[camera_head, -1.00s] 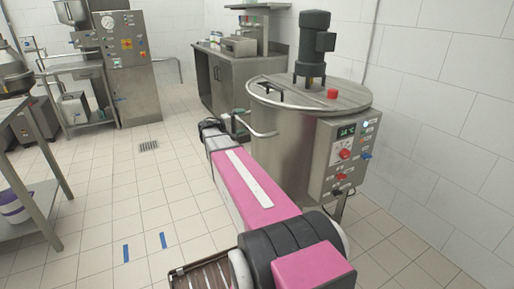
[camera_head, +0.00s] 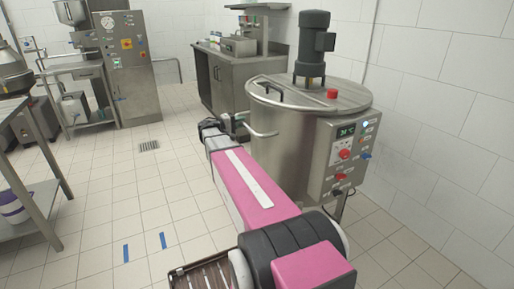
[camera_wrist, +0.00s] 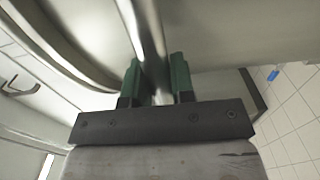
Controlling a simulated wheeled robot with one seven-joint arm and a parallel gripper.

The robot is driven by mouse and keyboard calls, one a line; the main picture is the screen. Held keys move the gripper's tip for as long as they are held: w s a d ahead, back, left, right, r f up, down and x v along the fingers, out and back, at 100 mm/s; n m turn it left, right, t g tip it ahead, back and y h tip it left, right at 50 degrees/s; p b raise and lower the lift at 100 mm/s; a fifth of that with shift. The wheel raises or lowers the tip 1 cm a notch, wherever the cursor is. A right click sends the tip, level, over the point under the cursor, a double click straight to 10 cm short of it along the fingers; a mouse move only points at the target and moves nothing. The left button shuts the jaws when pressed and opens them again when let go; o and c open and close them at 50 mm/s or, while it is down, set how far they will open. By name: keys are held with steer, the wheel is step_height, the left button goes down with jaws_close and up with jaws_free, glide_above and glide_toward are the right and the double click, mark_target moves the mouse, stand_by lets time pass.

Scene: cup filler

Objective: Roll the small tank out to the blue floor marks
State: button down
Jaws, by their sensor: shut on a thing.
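The small tank (camera_head: 290,150) is a round steel vessel with a lid, a grey motor on top and a control box on its right side. It stands at the right, near the tiled wall. A bent steel handle bar (camera_head: 264,133) sticks out from its left side. My gripper (camera_head: 232,122) is at this bar. In the wrist view its green fingers (camera_wrist: 157,82) are shut on the bar (camera_wrist: 146,35), one on each side. Blue floor marks (camera_head: 162,240) lie on the tiles at the lower left of the tank. The tank's feet are mostly hidden by my arm.
A steel cabinet (camera_head: 236,80) stands behind the tank. A control cabinet (camera_head: 128,75) and a steel table (camera_head: 40,190) are at the left. A floor drain (camera_head: 148,146) lies in the open tiled floor between them. White tiled wall (camera_head: 440,130) is close on the right.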

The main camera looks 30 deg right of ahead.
steer(key=s+a, duration=0.1)
steer(key=a, duration=2.9)
stand_by(1.1)
steer(key=shift+a, duration=0.1)
